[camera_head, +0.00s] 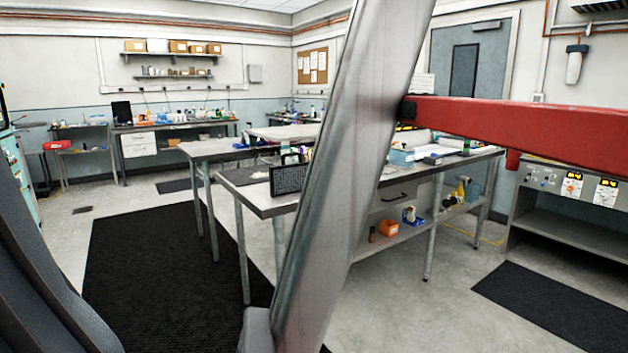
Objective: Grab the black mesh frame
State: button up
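The black mesh frame (288,179) is a small dark rectangular panel with a fine mesh face. It stands upright near the front left corner of the grey-topped workbench (258,202) in the middle of the room. Its right edge is close to the large metal post in the view, and its face is turned toward me. My gripper is not in view.
A broad slanted metal post (345,180) and a red beam (530,125) stand close in front of me. Black mats (140,255) lie on open floor to the left. Bottles and boxes crowd the bench's right part. A grey cabinet (570,215) stands at right.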

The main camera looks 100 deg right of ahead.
aim_at(289, 179)
jog(key=z, duration=3.3)
jog(key=k, duration=0.45)
jog(key=z, duration=0.45)
jog(key=i, duration=1.65)
jog(key=u, duration=0.55)
